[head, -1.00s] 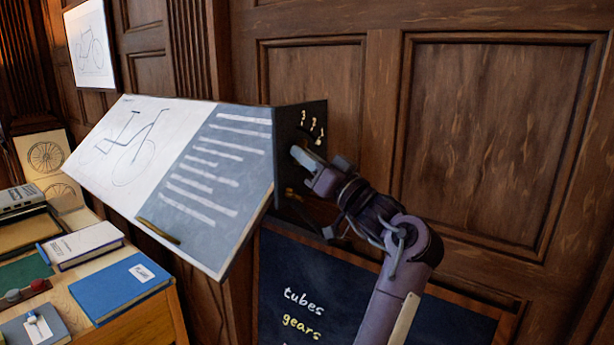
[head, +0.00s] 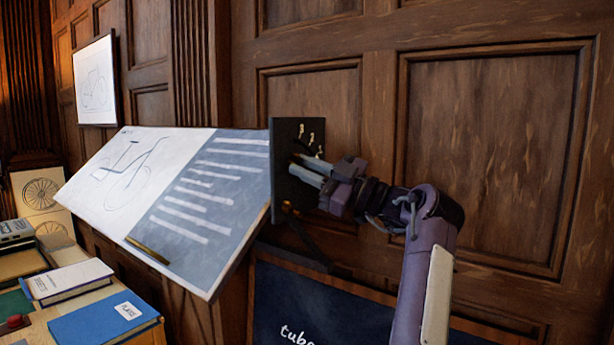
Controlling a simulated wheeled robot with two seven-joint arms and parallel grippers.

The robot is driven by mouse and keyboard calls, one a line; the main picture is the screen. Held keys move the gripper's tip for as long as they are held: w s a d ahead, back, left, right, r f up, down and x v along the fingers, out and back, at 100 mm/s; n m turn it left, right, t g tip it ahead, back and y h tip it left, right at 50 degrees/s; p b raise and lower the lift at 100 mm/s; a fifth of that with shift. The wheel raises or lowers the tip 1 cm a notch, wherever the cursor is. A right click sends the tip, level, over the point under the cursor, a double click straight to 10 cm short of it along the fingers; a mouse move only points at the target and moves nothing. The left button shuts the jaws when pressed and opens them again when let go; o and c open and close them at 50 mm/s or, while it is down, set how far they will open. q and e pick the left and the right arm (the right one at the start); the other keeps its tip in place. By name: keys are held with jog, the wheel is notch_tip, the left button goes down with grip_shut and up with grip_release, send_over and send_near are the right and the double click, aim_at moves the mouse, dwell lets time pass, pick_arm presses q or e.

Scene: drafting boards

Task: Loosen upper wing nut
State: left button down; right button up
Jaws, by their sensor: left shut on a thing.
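The tilted drafting board (head: 150,185) stands at centre left with a bicycle drawing and a dark sheet of white lines on it. A dark upright bracket plate (head: 283,140) is at its right edge. My left gripper (head: 300,168) reaches in from the right, its fingertips against the plate. It is shut on the upper wing nut, which the fingers mostly hide. A lower brass wing nut (head: 288,207) shows on the plate below the gripper. My right gripper is not in view.
Small brass pieces (head: 311,137) sit on the plate just above my fingers. A dark chalkboard (head: 345,310) is below the arm. A table with books (head: 105,318) is at lower left. The panelled wall (head: 490,150) is close behind.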

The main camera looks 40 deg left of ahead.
pick_arm(q)
jog(key=shift+r+n+g+h, duration=0.1)
jog(key=shift+n+g+h, duration=0.45)
jog(key=shift+n, duration=0.95)
jog(key=shift+w, duration=0.1)
jog(key=c, duration=1.3)
grip_release()
jog(key=shift+a, duration=0.15)
jog(key=shift+c, duration=0.2)
jog(key=b+v, duration=0.3)
jog(key=v, duration=0.4)
jog(key=shift+w+d+f, duration=0.15)
jog(key=shift+d+f, duration=0.05)
jog(key=shift+d, duration=0.15)
jog(key=shift+d, duration=0.1)
